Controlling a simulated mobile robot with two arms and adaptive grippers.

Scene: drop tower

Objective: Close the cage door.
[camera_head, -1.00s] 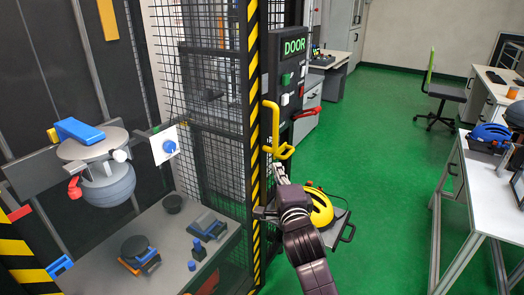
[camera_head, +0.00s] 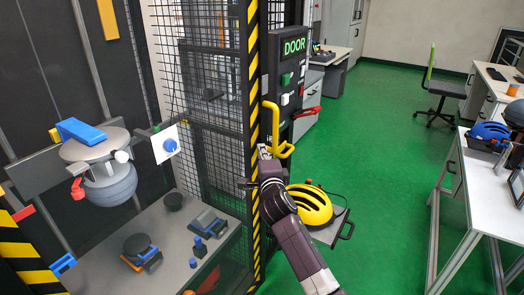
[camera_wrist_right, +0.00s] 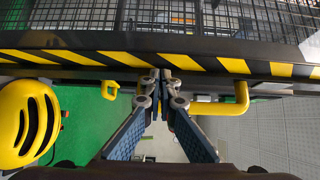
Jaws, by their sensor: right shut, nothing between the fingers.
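The cage door is a dark mesh panel (camera_head: 212,110) with a yellow-black striped edge (camera_head: 253,120) and a yellow bar handle (camera_head: 270,120). It stands swung out, with the cage interior visible to its left. My right gripper (camera_head: 264,153) is at the striped edge, by the handle's lower end. In the right wrist view my right gripper (camera_wrist_right: 164,82) is shut and empty, its fingertips at the striped edge (camera_wrist_right: 200,62), beside the yellow handle (camera_wrist_right: 240,98). I cannot tell whether the tips touch it. My left gripper is not in view.
Inside the cage, a grey ball (camera_head: 110,188) hangs under a holder above a bench with small parts. A DOOR control panel (camera_head: 290,80) stands behind the handle. A yellow helmet (camera_head: 310,205) lies right of my right arm.

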